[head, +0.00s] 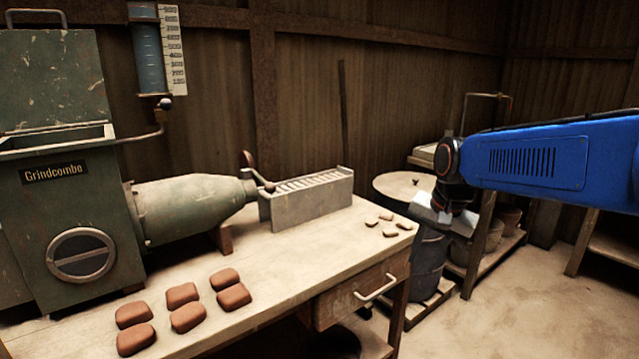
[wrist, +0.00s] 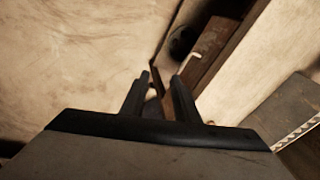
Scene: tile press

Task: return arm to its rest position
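My gripper (head: 446,212) hangs at the end of my blue arm, past the right end of the workbench, in front of the round tabletop and a dark barrel in the head view. Its fingers are not clear there. In the wrist view my gripper (wrist: 161,77) shows two dark fingers standing apart, with a gap between the tips. I see nothing held between them; only background shows through the gap.
The workbench (head: 285,262) carries several brown clay blocks (head: 187,317), several small pale pieces (head: 387,218), a grey slotted tray (head: 312,205) and the green Grindcombo machine (head: 75,205). A drawer (head: 362,292) faces front. A dark barrel (head: 428,268) stands right of the bench. Open floor (head: 530,300) lies at right.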

